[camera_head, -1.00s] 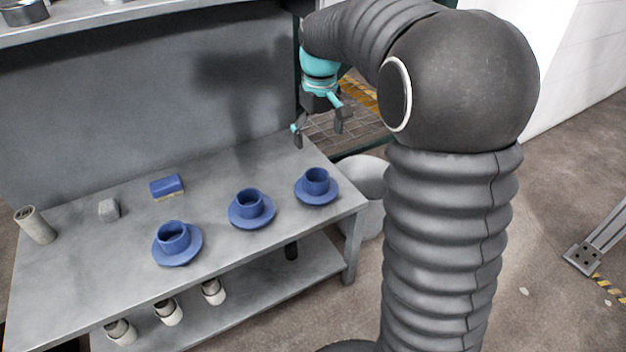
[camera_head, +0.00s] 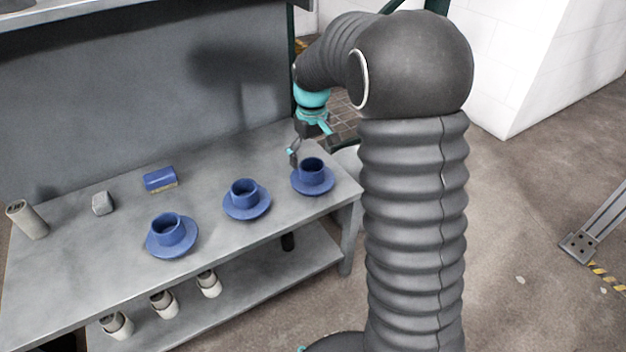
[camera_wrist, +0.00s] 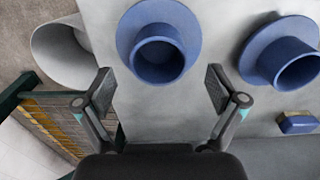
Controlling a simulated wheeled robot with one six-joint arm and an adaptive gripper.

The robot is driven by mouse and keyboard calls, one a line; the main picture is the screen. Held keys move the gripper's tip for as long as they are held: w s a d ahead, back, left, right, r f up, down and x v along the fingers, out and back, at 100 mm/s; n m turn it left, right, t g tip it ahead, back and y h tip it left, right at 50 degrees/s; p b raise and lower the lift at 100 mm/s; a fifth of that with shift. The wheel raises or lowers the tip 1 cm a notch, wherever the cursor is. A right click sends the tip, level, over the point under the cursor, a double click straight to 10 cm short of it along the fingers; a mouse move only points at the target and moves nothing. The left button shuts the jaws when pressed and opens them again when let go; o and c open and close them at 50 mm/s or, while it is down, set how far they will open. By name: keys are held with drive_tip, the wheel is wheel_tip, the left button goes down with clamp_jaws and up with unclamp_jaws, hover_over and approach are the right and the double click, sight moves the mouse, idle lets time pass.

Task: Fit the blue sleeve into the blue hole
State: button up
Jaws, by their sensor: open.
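Three blue flanged sleeves, each a short open tube on a wide round flange, stand upright in a row on the grey table: left (camera_head: 168,230), middle (camera_head: 243,195) and right (camera_head: 312,175). My gripper (camera_head: 308,145) is open and empty, above and just behind the right sleeve. In the wrist view, my gripper (camera_wrist: 160,90) has its fingers spread wide, with that right sleeve (camera_wrist: 157,48) just beyond and between them, apart from both. The middle sleeve (camera_wrist: 285,55) is at the wrist view's right. I cannot make out a separate blue hole apart from the sleeves' own openings.
Several pale cylinders stand on the lower shelf (camera_head: 240,283). A pale bin (camera_wrist: 60,50) is beside the table's right end.

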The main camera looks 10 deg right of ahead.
sight(312, 167)
wheel_tip(312, 167, down, 4)
drive_tip(key=shift+w+f, duration=0.1)
drive_tip(key=shift+w, duration=0.05)
drive_tip(key=c, duration=1.4)
